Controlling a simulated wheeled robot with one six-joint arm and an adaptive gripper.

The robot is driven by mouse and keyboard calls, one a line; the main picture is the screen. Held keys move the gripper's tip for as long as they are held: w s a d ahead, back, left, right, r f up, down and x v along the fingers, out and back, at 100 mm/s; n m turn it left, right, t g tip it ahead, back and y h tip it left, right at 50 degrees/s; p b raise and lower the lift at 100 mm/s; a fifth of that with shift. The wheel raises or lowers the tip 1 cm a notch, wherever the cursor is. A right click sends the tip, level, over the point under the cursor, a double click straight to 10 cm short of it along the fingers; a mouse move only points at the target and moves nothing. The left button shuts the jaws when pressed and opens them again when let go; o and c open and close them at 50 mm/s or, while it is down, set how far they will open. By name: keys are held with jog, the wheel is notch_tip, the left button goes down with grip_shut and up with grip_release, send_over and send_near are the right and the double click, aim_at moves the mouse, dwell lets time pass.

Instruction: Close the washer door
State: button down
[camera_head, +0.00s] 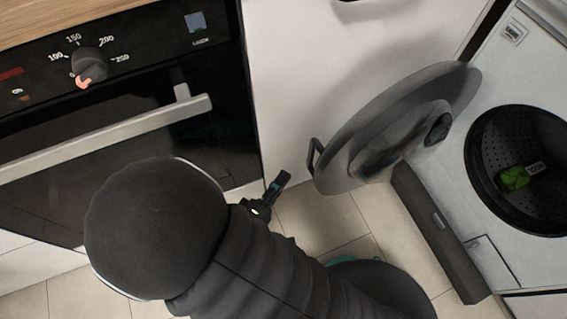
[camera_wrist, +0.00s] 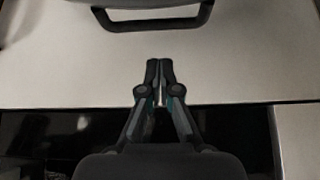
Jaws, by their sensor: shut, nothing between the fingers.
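The washer door (camera_head: 398,128) is a round grey door standing wide open, out from the washer (camera_head: 470,205) at the right in the head view. Its dark handle (camera_head: 315,155) is on the edge away from the washer. My gripper (camera_head: 281,180) is shut and empty, a little to the left of the handle and apart from it. In the wrist view my gripper (camera_wrist: 160,64) points toward the handle (camera_wrist: 157,24), which lies across the top with a gap between. Most of the door is out of the wrist view.
An oven (camera_head: 110,110) with a bar handle (camera_head: 110,135) stands at the left. A white cabinet front (camera_head: 300,80) is behind the door. A green item (camera_head: 514,178) shows inside the washer drum. Tiled floor (camera_head: 320,215) is open below the door.

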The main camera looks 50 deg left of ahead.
jog(key=x, duration=0.8)
jog(key=shift+p, duration=0.4)
jog(key=shift+d, duration=0.1)
